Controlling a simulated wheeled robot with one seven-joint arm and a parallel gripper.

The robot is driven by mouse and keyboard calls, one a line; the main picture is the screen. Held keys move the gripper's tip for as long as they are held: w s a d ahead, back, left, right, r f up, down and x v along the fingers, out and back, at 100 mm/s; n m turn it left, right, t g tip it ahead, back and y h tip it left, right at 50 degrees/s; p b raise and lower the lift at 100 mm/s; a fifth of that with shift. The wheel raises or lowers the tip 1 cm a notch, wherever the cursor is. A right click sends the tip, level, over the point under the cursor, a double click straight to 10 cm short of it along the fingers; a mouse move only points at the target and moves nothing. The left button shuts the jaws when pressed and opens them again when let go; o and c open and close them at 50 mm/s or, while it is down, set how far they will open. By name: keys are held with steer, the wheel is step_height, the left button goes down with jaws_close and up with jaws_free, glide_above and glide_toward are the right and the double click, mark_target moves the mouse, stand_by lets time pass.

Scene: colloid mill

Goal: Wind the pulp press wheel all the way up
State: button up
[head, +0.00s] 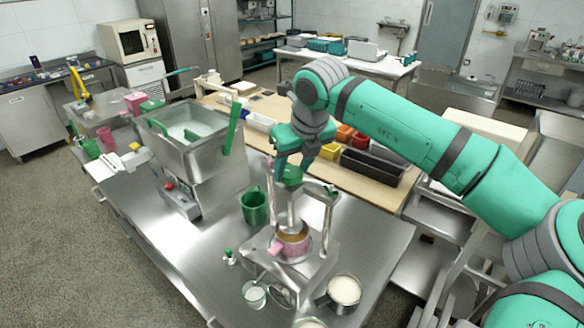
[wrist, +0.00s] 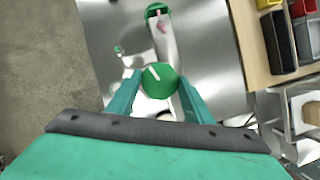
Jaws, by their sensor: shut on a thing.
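The pulp press (head: 323,240) is a steel frame at the front of the steel bench, with a pink-banded pot (head: 292,243) under its screw. Its wheel (head: 292,177) is a green piece at the top. In the wrist view the wheel (wrist: 158,80) is a round green disc with a white mark pointing up and left. My gripper (head: 292,164) reaches it from above, and its two fingers (wrist: 157,84) are shut on the wheel, one on each side. The lower screw and press plate are partly hidden, so the plate's height is hard to tell.
A green jug (head: 254,208) stands just behind and left of the press. A glass beaker (head: 254,294) and a pan of white material (head: 344,290) stand in front. A steel hopper machine (head: 195,150) is at left. A wooden table (head: 375,193) with bins lies behind.

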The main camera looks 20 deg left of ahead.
steer(key=n+g, duration=0.1)
steer(key=n, duration=0.2)
steer(key=n+g+y, duration=0.1)
steer(key=n, duration=0.2)
steer(key=shift+w+n, duration=0.2)
steer(key=shift+n, duration=0.1)
steer(key=n, duration=0.2)
steer(key=n+g, duration=0.2)
steer(key=n, duration=0.1)
steer(key=shift+w+d+n, duration=0.15)
steer(key=shift+w+n, duration=0.1)
steer(key=shift+n, duration=0.05)
steer(key=shift+g, duration=0.3)
steer(key=shift+n, duration=0.4)
steer(key=shift+s, duration=0.1)
steer(key=o, duration=1)
steer(key=shift+o, duration=0.2)
